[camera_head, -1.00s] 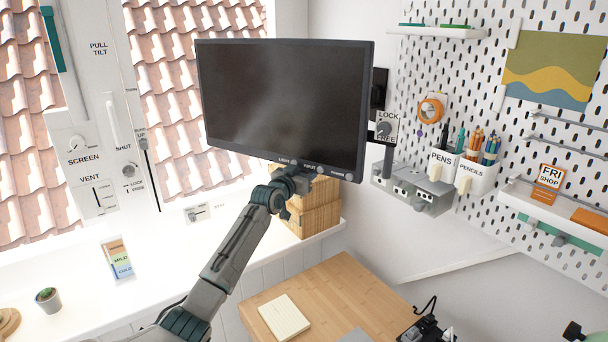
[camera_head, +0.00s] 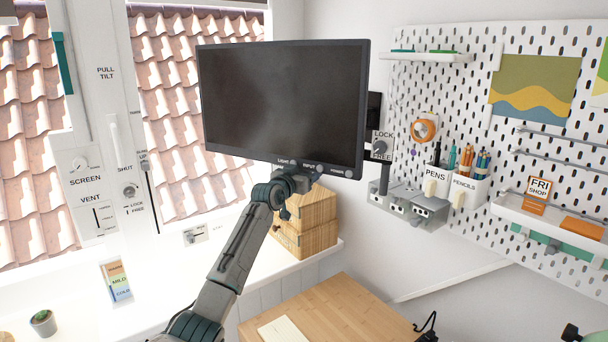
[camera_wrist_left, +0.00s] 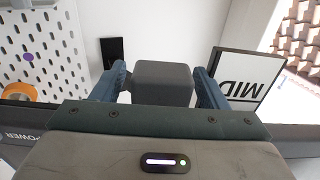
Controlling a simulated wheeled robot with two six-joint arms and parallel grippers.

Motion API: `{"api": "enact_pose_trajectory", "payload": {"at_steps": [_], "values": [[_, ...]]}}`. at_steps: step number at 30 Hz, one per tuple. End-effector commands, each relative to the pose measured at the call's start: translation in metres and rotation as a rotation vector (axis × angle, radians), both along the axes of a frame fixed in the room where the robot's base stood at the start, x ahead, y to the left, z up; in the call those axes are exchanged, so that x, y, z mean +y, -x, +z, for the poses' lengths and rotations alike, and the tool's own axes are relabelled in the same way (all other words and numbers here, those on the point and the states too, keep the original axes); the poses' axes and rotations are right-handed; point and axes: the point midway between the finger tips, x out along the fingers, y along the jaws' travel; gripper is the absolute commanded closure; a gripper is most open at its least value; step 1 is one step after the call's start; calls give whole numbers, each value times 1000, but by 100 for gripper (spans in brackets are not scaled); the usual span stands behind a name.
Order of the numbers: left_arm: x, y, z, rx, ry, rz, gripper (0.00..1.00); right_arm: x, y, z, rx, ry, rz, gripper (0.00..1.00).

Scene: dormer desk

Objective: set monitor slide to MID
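The dark monitor (camera_head: 282,105) stands raised in the middle of the head view, in front of the window and wall. My left arm reaches up to its lower edge, where my left gripper (camera_head: 291,180) is partly hidden. In the left wrist view, the blue fingers of my left gripper (camera_wrist_left: 161,75) stand apart on either side of a grey block (camera_wrist_left: 162,84), with a thin gap at the left finger. A white plate marked MID (camera_wrist_left: 243,78) is right of the fingers. A LOCK/FREE knob (camera_head: 382,144) is on the wall; its setting is unclear.
Wooden boxes (camera_head: 305,222) stand on the sill below the monitor. A wooden desktop (camera_head: 340,310) with a notepad (camera_head: 283,330) lies in front. Grey brackets (camera_head: 408,207) and pen cups (camera_head: 437,178) are at the pegboard on the right.

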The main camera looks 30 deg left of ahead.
Motion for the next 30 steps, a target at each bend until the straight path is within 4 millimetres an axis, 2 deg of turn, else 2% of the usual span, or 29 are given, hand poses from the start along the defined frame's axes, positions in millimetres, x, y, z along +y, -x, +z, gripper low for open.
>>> {"api": "enact_pose_trajectory", "payload": {"at_steps": [7, 11, 14, 24, 30], "values": [[0, 1, -2, 2, 0, 0, 33, 0, 8, -1, 10, 0, 0, 64], [1, 9, -4, 3, -2, 0, 33, 0, 8, -5, 10, 0, 0, 64], [0, 21, -4, 1, -5, 0, 33, 0, 8, -11, 10, 0, 0, 64], [-3, 80, -5, 1, -6, 0, 33, -1, 7, -34, 9, 1, 0, 64], [-4, 103, -3, 1, -3, 1, 33, -1, 6, -42, 8, 1, 0, 64]]}}
